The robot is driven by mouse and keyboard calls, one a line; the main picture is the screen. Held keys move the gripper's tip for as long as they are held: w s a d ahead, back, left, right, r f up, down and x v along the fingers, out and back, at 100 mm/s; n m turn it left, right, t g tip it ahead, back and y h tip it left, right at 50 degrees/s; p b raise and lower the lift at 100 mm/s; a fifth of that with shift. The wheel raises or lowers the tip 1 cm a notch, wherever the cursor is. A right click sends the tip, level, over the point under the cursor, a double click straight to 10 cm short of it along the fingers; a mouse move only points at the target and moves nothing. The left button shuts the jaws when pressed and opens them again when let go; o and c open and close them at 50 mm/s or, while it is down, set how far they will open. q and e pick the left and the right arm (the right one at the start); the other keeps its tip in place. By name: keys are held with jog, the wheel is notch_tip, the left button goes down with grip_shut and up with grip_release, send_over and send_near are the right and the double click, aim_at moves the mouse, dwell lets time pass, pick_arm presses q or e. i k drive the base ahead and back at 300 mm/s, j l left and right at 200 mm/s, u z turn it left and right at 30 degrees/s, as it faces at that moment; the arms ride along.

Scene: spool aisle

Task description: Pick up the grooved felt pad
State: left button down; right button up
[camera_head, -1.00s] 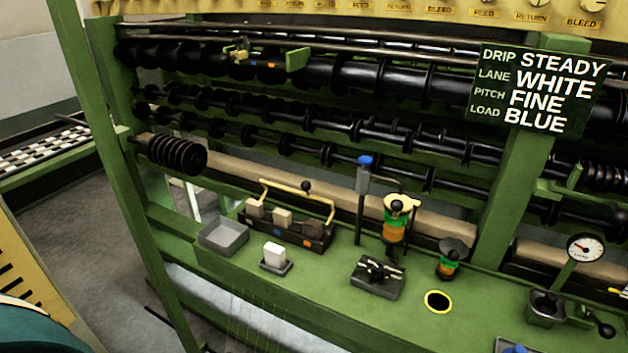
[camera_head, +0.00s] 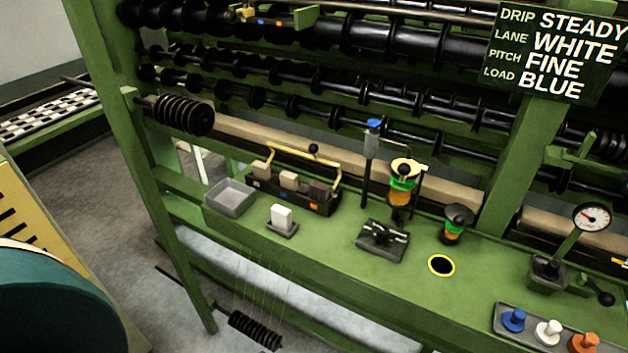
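A white block (camera_head: 281,216) stands upright on a small dark stand (camera_head: 283,229) on the green bench, left of centre. Behind it, a dark rack (camera_head: 272,190) with a yellow bail over it holds a tan block (camera_head: 262,170), a cream block (camera_head: 289,179) and a dark brown block (camera_head: 319,191). One of these may be the felt pad; grooves are too small to make out, so I cannot tell which. Neither of my grippers is in view.
An empty grey tray (camera_head: 229,198) sits left of the rack. A dark clamp-like fixture (camera_head: 382,240), a yellow-ringed hole (camera_head: 441,266) and a tray (camera_head: 573,344) with blue, white and orange pegs lie to the right. A sign (camera_head: 556,50) hangs upper right.

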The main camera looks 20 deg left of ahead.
aim_at(319, 191)
jog(key=j, duration=0.7)
jog(key=i+j, duration=0.1)
jog(key=j, duration=0.55)
jog(key=i+z, duration=0.05)
